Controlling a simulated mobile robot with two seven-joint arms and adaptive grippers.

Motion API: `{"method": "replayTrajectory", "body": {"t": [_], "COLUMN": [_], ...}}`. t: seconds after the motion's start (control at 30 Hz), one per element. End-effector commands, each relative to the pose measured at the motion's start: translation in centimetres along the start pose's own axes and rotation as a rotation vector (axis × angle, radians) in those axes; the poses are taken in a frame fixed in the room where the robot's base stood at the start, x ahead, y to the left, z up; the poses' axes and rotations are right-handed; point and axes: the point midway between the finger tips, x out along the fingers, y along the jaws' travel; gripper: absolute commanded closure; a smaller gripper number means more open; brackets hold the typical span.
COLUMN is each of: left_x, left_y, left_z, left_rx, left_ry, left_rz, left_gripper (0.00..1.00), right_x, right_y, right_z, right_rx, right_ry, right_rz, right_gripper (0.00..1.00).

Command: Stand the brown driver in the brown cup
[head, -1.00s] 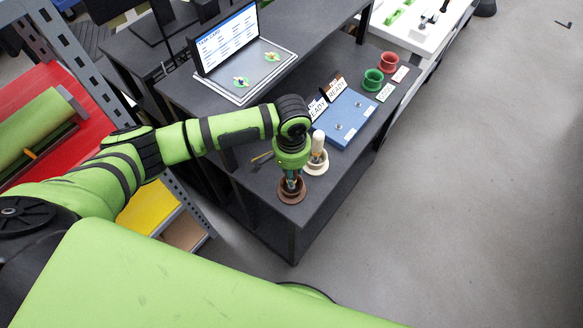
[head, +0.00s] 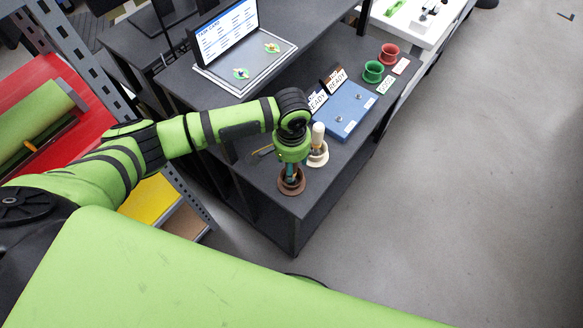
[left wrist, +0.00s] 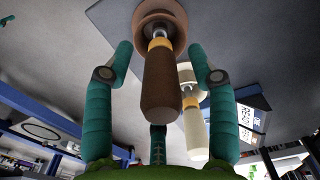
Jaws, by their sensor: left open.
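The brown driver (left wrist: 158,85) has a dark brown handle with a yellow collar, seen large in the left wrist view. Its shaft end points into the brown cup (left wrist: 146,14), and it appears to stand roughly upright in it. In the head view the brown cup (head: 291,187) is at the near end of the dark bench, and my gripper mostly hides the driver. My left gripper (head: 291,170) is right above the cup. In the left wrist view its teal fingers (left wrist: 160,55) are spread on both sides of the handle, with gaps. My right gripper is not in view.
A cream cup (head: 317,160) with a cream driver (head: 318,133) stands close behind my left gripper.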

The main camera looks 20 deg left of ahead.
Motion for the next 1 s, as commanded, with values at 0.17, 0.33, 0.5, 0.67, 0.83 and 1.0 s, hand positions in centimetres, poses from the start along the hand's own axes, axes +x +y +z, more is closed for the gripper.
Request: {"method": "replayTrajectory", "body": {"t": [0.17, 0.33, 0.5, 0.67, 0.83, 1.0], "left_x": [-2.0, -5.6, -9.0, -11.2, -12.0, -12.0], "left_y": [0.0, 0.0, 0.0, 0.0, 0.0, 0.0], "left_z": [-0.1, -0.1, -0.1, -0.1, 0.0, 0.0], "left_rx": [0.0, 0.0, 0.001, 0.0, 0.0, 0.0], "left_ry": [0.005, 0.006, 0.005, 0.003, 0.002, 0.002], "left_rz": [0.001, 0.0, 0.001, 0.001, 0.0, 0.001], "left_gripper": [0.43, 0.43, 0.43, 0.43, 0.43, 0.43], "right_x": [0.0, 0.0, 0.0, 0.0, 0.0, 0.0], "right_y": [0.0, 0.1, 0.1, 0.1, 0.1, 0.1], "right_z": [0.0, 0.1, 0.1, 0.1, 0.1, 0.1], "right_rx": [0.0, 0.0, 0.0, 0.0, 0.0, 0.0], "right_ry": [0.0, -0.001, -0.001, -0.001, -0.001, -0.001], "right_rz": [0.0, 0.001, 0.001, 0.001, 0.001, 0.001], "right_gripper": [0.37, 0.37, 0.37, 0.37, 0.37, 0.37]}}
